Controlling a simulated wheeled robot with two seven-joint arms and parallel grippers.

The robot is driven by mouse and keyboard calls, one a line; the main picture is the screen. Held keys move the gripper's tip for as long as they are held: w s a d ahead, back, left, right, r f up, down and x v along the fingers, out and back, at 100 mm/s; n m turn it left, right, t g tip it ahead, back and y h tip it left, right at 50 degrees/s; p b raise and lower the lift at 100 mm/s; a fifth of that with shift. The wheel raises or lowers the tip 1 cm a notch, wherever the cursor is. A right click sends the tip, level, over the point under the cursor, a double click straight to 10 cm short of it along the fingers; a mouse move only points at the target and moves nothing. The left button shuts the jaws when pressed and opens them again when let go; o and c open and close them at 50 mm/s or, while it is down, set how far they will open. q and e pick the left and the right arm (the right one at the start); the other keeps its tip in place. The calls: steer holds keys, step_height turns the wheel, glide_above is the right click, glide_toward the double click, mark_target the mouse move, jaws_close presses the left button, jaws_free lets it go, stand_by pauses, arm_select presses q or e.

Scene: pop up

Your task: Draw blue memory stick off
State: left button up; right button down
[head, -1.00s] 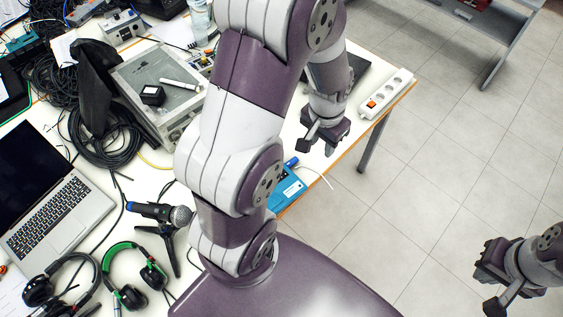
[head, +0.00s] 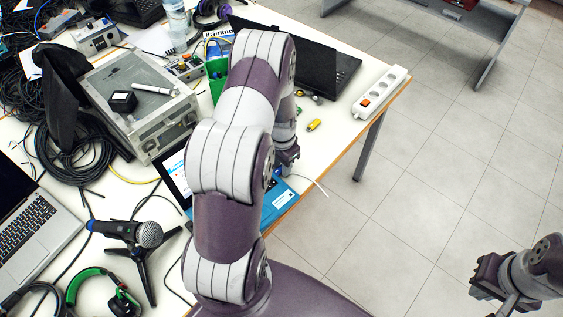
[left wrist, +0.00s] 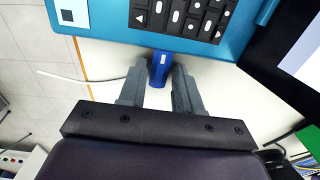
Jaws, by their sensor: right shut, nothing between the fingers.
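The blue memory stick (left wrist: 159,70) sticks out from the edge of the blue laptop (left wrist: 205,45) in the left wrist view. My left gripper (left wrist: 158,82) is open, with one finger on each side of the stick; small gaps show beside it. In the head view my left gripper (head: 287,165) is at the right edge of the blue laptop (head: 278,204), partly behind my arm, and the stick is hidden there. My right gripper (head: 488,282) is shut and empty over the floor at the lower right.
A yellow stick-like item (head: 314,125) lies on the white table near a black laptop (head: 340,68) and a power strip (head: 381,92). A white cable (head: 310,181) runs off the table edge. A microphone on a stand (head: 147,234) and a grey case (head: 142,100) are at the left.

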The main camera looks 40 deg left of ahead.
arm_select(q)
steer(key=shift+r, duration=0.3)
jaws_close()
steer(key=shift+w, duration=0.1)
steer(key=shift+w, duration=0.35)
steer(key=shift+w, duration=0.1)
steer(key=shift+w+d+b, duration=0.25)
steer(key=shift+w+b, duration=0.05)
steer(key=shift+w, duration=0.8)
steer(key=shift+w+d+b, duration=0.25)
steer(key=shift+w, duration=0.8)
